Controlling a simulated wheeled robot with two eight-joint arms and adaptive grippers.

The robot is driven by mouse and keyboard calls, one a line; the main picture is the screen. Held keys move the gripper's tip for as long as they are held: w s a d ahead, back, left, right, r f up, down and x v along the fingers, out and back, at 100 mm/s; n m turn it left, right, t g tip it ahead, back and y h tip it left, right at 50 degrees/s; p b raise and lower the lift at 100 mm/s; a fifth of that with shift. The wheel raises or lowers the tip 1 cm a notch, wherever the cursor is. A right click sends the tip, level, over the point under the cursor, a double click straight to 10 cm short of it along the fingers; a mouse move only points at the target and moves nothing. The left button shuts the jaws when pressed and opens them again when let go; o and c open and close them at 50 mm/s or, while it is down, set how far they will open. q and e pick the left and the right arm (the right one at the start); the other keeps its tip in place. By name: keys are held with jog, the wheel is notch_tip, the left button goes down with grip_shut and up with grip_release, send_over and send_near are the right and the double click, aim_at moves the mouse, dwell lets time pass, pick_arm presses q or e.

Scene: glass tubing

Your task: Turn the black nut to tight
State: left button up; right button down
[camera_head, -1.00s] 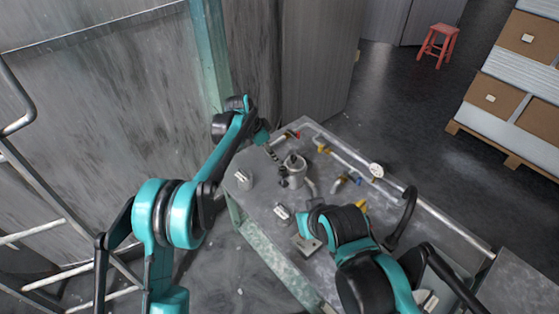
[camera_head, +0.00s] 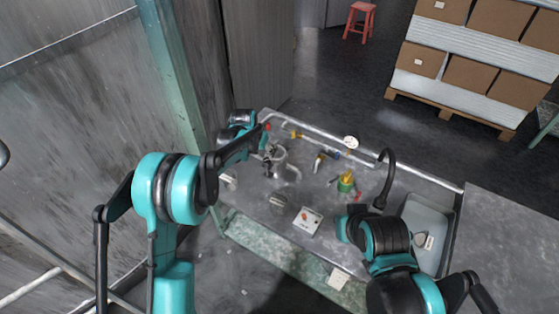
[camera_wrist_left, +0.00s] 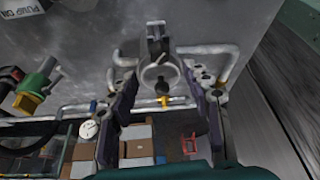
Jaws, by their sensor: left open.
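A grey metal vessel (camera_head: 279,160) with pipes stands near the far left end of the metal bench. In the left wrist view, its round top (camera_wrist_left: 150,72) lies between my finger pads, with a small dark round part (camera_wrist_left: 162,88) on it that looks like the black nut. My left gripper (camera_head: 266,146) is at the vessel's top, small and partly hidden in the head view. In the left wrist view, my left gripper (camera_wrist_left: 160,78) is open, one finger on each side. I cannot tell whether either finger touches. My right gripper is hidden behind its own arm.
A green-and-yellow valve (camera_head: 346,182), a round gauge (camera_head: 351,142) and a pipe along the back edge are on the bench. A white switch box (camera_head: 307,221) sits at the front. A black curved tap (camera_head: 388,175) and a sink (camera_head: 440,217) are at the right.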

aim_at(266, 160)
pick_arm(q)
jog(key=b+x, duration=0.2)
jog(key=x, duration=0.5)
jog(key=shift+w+d+f+b, duration=0.1)
jog(key=shift+w+f+b, duration=0.05)
jog(key=shift+f+b, duration=0.25)
jog(key=shift+r, duration=0.1)
grip_shut()
